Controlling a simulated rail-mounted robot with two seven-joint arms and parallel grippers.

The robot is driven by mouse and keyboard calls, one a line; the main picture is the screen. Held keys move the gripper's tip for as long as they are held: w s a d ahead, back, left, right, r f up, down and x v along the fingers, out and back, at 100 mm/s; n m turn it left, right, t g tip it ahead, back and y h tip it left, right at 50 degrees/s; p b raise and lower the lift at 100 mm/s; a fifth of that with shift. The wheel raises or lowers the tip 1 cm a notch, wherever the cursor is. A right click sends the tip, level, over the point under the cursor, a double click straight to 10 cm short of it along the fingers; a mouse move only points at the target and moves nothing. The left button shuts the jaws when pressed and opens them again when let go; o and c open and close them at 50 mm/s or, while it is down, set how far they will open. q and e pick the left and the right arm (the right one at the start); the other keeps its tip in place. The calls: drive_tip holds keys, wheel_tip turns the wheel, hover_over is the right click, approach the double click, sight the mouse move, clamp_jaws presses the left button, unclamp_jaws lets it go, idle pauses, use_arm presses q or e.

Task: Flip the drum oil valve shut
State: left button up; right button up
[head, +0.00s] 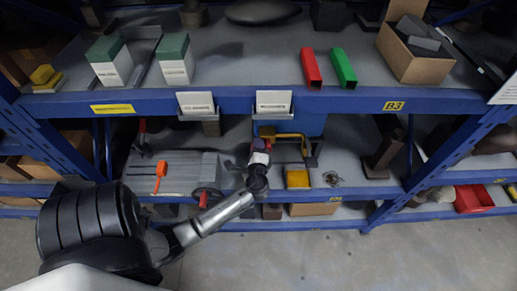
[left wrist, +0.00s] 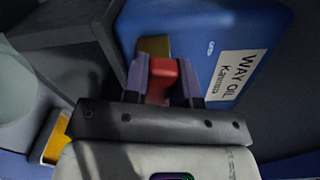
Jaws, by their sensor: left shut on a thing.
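The blue oil drum (head: 310,125) lies on the middle shelf, partly hidden under the upper shelf's edge. In the left wrist view the drum (left wrist: 190,40) shows a white "WAY OIL" label. A brass-coloured valve part (left wrist: 152,46) is at its face, with a red valve handle (left wrist: 159,82) in front. My left gripper (left wrist: 161,76) has its two fingers on either side of the red handle and is shut on it. In the head view my left gripper (head: 259,152) is at the drum's left side. The handle is too small there to tell its angle. My right gripper is not in view.
A grey machine vise or plate (head: 185,172) with an orange tool (head: 160,176) lies left of my gripper. The blue upper shelf beam (head: 240,101) with hanging cards passes just above.

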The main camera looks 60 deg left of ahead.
use_arm(q)
drive_tip(key=shift+f+n+b, duration=0.3)
drive_tip(key=shift+n+b, duration=0.35)
drive_tip(key=shift+n, duration=0.15)
drive_tip(key=shift+f+n+b, duration=0.3)
drive_tip(key=shift+n+b, duration=0.35)
drive_tip(key=shift+n, duration=0.15)
drive_tip(key=o, duration=0.9)
drive_tip(key=shift+s, duration=0.1)
drive_tip(key=shift+p+v, duration=0.35)
drive_tip(key=shift+v, duration=6.5)
